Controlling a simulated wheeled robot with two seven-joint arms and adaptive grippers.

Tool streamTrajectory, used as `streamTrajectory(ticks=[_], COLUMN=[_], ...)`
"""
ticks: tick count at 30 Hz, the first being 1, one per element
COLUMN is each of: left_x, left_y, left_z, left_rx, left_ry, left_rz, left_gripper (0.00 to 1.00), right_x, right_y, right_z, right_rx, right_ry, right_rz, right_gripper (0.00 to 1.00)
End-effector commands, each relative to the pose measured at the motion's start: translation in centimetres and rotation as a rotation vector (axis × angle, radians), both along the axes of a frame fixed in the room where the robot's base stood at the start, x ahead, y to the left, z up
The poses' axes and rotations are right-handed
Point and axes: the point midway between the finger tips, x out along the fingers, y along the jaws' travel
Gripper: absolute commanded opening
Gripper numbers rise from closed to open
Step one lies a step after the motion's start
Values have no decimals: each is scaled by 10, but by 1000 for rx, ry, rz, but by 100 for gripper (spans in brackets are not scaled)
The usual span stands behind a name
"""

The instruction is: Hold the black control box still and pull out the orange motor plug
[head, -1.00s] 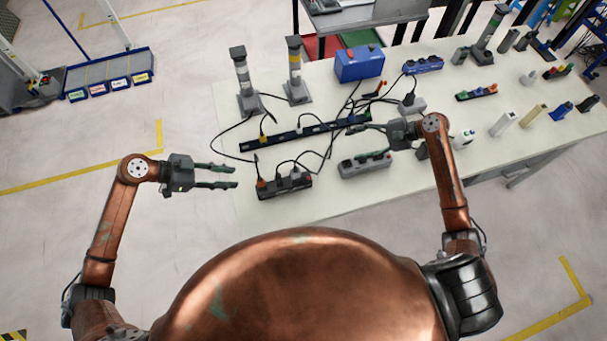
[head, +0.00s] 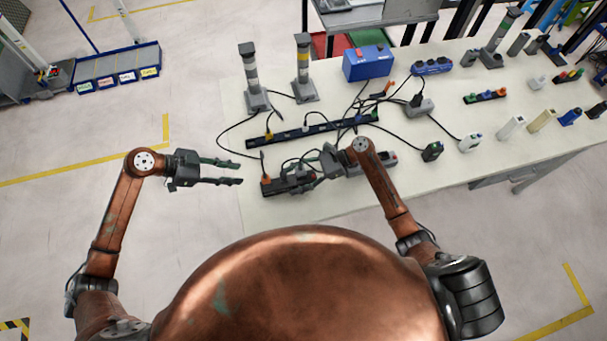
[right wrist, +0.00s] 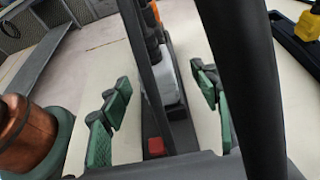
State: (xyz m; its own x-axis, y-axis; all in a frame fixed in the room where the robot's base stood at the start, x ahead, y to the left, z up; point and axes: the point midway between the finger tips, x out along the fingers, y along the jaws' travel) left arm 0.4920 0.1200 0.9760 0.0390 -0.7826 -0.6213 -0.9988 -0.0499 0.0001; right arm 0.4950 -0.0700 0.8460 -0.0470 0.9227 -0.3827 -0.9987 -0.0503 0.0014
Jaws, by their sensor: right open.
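The black control box (head: 272,189) lies near the table's front edge, with the orange motor plug (head: 265,179) at its left end. In the right wrist view the box (right wrist: 183,138) runs between my fingers, with the orange plug (right wrist: 150,20) at the far end, a grey-white plug (right wrist: 168,85) nearer and a red switch (right wrist: 155,147). My right gripper (head: 303,177) is open at the box's right part, one finger on each side; contact cannot be told. My left gripper (head: 240,172) is open and empty, left of the box and apart from it.
Black cables (right wrist: 150,75) cross close before the wrist camera. A long dark strip (head: 310,131) with plugs lies behind the box. A grey strip (head: 388,159) is partly hidden by my right arm. Two grey posts (head: 251,75) and a blue case (head: 368,63) stand further back.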

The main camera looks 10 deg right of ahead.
Motion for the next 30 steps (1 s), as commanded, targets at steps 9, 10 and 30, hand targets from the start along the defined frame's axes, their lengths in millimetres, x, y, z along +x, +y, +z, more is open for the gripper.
streamTrajectory(ticks=[9, 10, 30], left_x=[0, 0, 0], left_y=[0, 0, 0], left_z=[0, 0, 0], left_rx=[0, 0, 0], left_ry=[0, 0, 0], left_rz=[0, 0, 0], left_gripper=[29, 29, 29], right_x=[-1, -1, -1], right_y=[21, 22, 21], right_z=[-9, -9, -9], right_rx=[0, 0, 0], right_ry=[0, 0, -1], right_rz=[-1, -1, -2], right_gripper=[56, 56, 24])
